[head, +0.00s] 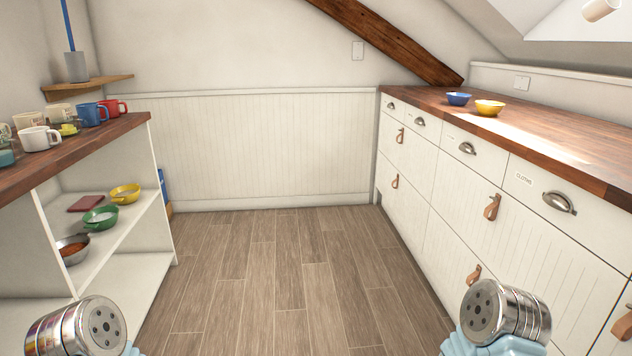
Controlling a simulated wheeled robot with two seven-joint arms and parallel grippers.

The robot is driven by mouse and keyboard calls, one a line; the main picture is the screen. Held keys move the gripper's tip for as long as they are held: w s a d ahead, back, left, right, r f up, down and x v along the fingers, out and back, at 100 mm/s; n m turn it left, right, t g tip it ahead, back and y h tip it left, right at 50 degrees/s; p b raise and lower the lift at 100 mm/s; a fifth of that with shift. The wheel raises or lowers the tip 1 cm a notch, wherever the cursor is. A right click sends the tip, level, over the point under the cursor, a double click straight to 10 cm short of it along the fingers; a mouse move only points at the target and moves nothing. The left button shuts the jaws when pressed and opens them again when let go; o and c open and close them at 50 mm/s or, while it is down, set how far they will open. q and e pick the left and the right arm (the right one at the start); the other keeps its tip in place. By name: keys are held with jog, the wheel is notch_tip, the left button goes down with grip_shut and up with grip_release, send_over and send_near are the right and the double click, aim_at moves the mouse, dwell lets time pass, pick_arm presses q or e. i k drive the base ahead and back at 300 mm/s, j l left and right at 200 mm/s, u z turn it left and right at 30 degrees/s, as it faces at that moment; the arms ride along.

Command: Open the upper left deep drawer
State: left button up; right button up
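A white cabinet with a wooden top runs along the right side. Its upper left deep drawer (413,151) is at the far end, below small shallow drawers. It has a brown leather pull (400,136), and its front looks flush, so it appears shut. A lower deep drawer (404,199) with a similar leather pull (395,181) is beneath it. Neither gripper is in view; only metal and light-blue parts of my arms show at the bottom edge, well away from this drawer.
Shallow drawers with metal cup handles (467,148) line the cabinet's top row. A blue bowl (459,99) and yellow bowl (489,107) stand on its counter. A shelf unit (157,223) with mugs and bowls stands left. The plank floor (283,269) between is clear.

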aim_at(416, 158)
jog(key=i+z, duration=0.1)
jog(key=i, duration=0.4)
jog(key=i+j+z, duration=0.15)
jog(key=i, duration=0.35)
jog(key=i+j+z, duration=0.1)
jog(key=i, duration=0.4)
jog(key=i+j+z, duration=0.1)
jog(key=i, duration=0.35)
jog(key=j, duration=0.05)
